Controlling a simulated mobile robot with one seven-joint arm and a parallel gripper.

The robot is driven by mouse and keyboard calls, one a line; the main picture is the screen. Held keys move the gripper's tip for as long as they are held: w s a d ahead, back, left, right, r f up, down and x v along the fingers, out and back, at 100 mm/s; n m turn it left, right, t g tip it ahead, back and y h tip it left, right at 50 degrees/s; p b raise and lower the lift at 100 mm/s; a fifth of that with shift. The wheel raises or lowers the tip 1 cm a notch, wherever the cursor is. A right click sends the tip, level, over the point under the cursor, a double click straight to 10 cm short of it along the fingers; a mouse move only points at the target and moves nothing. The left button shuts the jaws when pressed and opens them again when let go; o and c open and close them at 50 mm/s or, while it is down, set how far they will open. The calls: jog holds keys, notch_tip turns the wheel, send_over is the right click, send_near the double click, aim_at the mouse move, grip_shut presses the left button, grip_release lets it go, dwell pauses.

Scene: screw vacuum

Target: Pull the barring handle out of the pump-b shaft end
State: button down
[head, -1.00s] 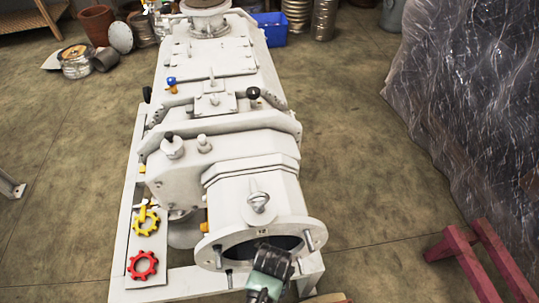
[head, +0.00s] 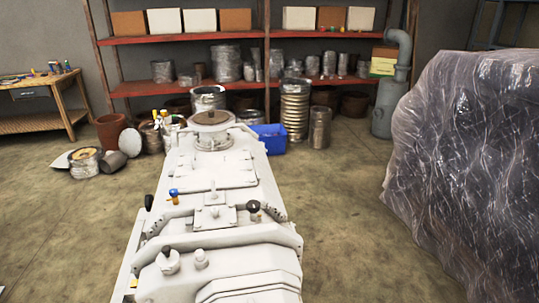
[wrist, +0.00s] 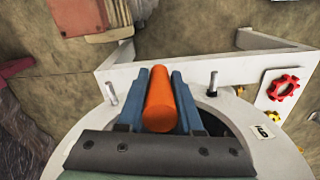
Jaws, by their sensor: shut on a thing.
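My gripper (wrist: 158,77) is shut on the orange cylindrical barring handle (wrist: 159,104), with one blue finger along each side of it. The handle lies in front of the white round end flange (wrist: 243,112) of the pump, which has studs and a small number label. The handle's far end and the shaft end are hidden, so I cannot tell whether the two are joined. In the head view the long pale pump body (head: 225,222) runs away from me; its near end and my gripper are out of that view.
White frame bars (wrist: 210,70) run beside the flange. Red (wrist: 284,87) and yellow star-shaped knobs sit to its right. A reddish block (wrist: 78,14) is at the top left. In the head view a plastic-wrapped bulk (head: 470,170) stands right, and shelves (head: 190,88) stand behind.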

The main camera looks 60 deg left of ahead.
jog(key=s+d+p, duration=0.2)
jog(key=d+p, duration=0.1)
jog(key=d, duration=0.3)
jog(key=shift+s+p, duration=0.2)
jog(key=shift+p, duration=0.2)
dwell(0.8)
